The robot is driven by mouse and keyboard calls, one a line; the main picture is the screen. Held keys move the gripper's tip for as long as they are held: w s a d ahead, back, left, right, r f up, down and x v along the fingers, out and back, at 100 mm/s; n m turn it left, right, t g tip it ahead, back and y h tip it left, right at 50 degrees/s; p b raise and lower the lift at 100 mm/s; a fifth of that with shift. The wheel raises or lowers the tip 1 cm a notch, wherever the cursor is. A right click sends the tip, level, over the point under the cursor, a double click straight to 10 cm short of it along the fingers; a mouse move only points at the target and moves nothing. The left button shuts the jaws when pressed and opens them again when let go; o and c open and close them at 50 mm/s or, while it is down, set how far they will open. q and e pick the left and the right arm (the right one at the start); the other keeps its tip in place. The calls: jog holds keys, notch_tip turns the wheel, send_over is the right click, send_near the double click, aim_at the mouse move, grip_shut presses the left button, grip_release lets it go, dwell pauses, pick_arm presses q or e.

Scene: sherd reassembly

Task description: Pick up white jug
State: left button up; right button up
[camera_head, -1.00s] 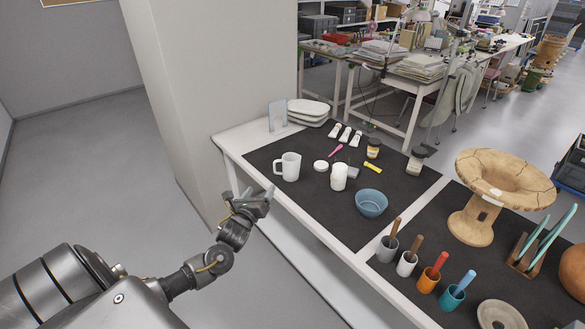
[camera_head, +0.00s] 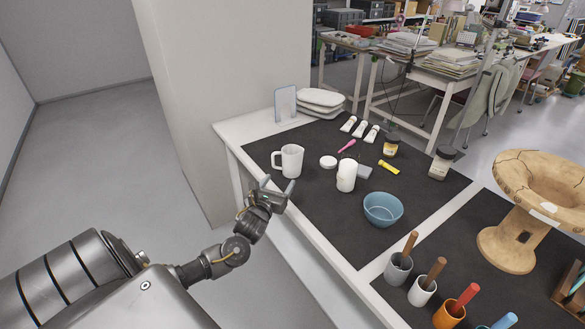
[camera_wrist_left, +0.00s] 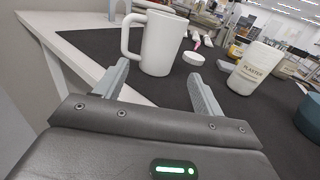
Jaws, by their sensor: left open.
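The white jug (camera_head: 291,161) stands upright on the dark mat near the table's left edge, its handle to the left in the head view. It also shows in the left wrist view (camera_wrist_left: 160,44), just beyond the fingers. My left gripper (camera_head: 277,186) is open and empty beside the table's front edge, close in front of the jug and apart from it. In the left wrist view its two fingers (camera_wrist_left: 160,85) are spread, with the jug ahead between them. My right gripper is in neither view.
A white plaster jar (camera_head: 346,176) stands right of the jug, with a round white lid (camera_head: 328,162) behind. A blue bowl (camera_head: 383,209) is farther right. Stacked white trays (camera_head: 320,102) are at the back. Cups with brushes (camera_head: 398,268) stand at the front right.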

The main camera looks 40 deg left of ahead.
aim_at(288, 165)
pick_arm(q)
jog(key=shift+w+r, duration=0.1)
jog(key=shift+w, duration=0.15)
jog(key=x, duration=0.4)
jog(key=shift+w, duration=0.4)
jog(key=shift+w+a, duration=0.2)
jog(key=shift+w, duration=0.1)
jog(key=x, duration=0.4)
jog(key=shift+w+a+r, duration=0.1)
jog(key=shift+w+a, duration=0.1)
jog(key=shift+w, duration=0.1)
jog(key=shift+c, duration=0.4)
jog(key=c, duration=0.8)
jog(key=shift+r, duration=0.25)
